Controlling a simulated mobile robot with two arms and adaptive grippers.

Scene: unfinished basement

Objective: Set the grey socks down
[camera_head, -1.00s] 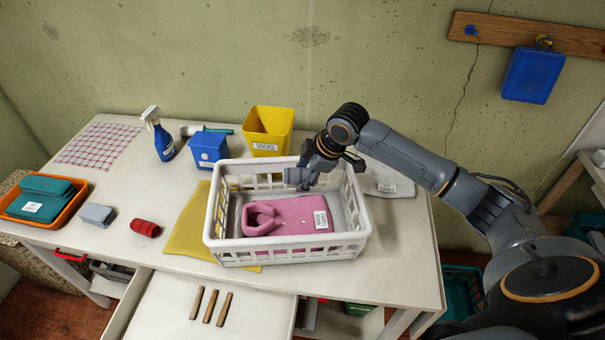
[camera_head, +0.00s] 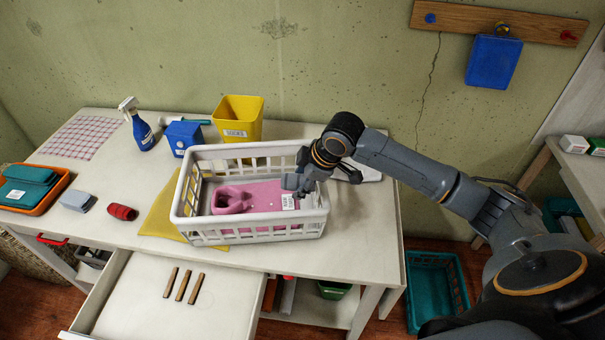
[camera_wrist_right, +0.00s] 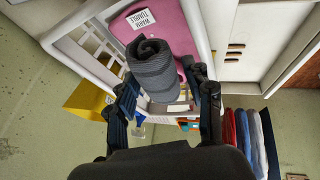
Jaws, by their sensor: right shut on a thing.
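My right gripper (camera_head: 298,180) is shut on the grey socks (camera_head: 291,182), over the right part of the white laundry basket (camera_head: 185,217). In the right wrist view the grey socks (camera_wrist_right: 155,68) are a dark grey ribbed roll between the fingers of the gripper (camera_wrist_right: 165,95). A folded pink garment (camera_head: 260,194) with a white label lies in the basket. It also shows behind the socks in the wrist view (camera_wrist_right: 178,25). I cannot tell whether the socks touch the garment or the basket. My left gripper is not in view.
A lighter grey roll (camera_head: 77,201) and a red roll (camera_head: 122,212) lie on the table (camera_head: 375,235) left of the basket. A yellow bin (camera_head: 239,115), blue box (camera_head: 184,135) and spray bottle (camera_head: 140,128) stand behind. An open drawer (camera_head: 150,315) juts out in front.

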